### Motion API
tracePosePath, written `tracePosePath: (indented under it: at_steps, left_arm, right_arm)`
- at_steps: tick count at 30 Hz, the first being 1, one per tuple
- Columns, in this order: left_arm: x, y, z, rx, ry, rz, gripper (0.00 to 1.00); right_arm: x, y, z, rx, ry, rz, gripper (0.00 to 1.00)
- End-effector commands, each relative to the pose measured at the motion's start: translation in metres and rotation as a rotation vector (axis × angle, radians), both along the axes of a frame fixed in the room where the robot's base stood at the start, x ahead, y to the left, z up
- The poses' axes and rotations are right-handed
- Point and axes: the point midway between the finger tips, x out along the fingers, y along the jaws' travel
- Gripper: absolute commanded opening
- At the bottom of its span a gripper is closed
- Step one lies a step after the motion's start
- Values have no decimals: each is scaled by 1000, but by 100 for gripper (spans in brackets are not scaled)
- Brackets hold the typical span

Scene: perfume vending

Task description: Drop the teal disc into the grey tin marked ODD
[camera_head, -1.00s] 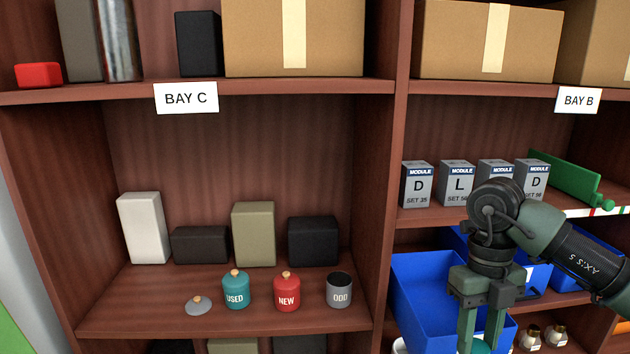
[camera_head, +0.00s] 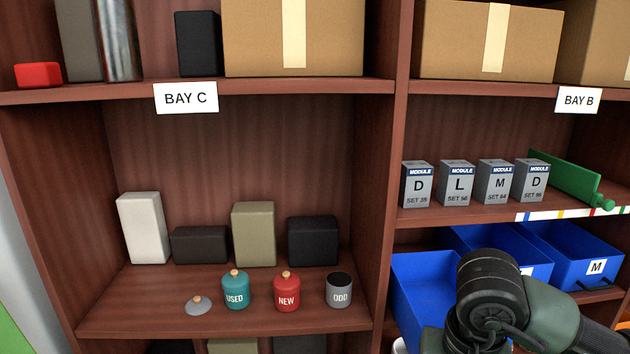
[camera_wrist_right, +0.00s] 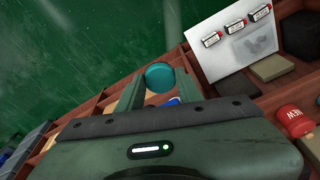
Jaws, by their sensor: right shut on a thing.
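The teal disc (camera_wrist_right: 160,75) is held between the fingertips of my right gripper (camera_wrist_right: 158,84) in the right wrist view. In the head view only my right arm's wrist shows at the lower right; its fingers and the disc are out of frame. The grey tin marked ODD (camera_head: 339,290) stands upright and open-topped on the Bay C shelf, right of the red NEW tin (camera_head: 287,291). My gripper is to the right of and lower than the grey tin. My left gripper is not in view.
The lidded teal USED tin (camera_head: 236,290) stands left of the red tin. A loose grey lid (camera_head: 199,305) lies farther left. An upright divider (camera_head: 388,200) separates Bay C from the blue bins (camera_head: 425,295). Dark and olive boxes stand behind the tins.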

Motion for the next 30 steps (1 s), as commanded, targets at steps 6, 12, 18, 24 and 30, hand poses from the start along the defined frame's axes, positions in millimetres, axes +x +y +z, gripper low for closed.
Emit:
tracePosePath:
  at_steps: [6,12,18,24,30]
  left_arm:
    - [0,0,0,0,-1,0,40]
    - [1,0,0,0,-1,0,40]
    - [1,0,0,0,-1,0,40]
    - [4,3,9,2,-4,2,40]
    - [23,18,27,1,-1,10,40]
  right_arm:
    - [-9,6,-4,1,1,260,0]
    - [-10,7,-4,0,1,311,0]
    - [-9,7,-4,1,1,308,0]
    - [15,14,7,4,-3,262,0]
    - [97,41,25,5,0,134,0]
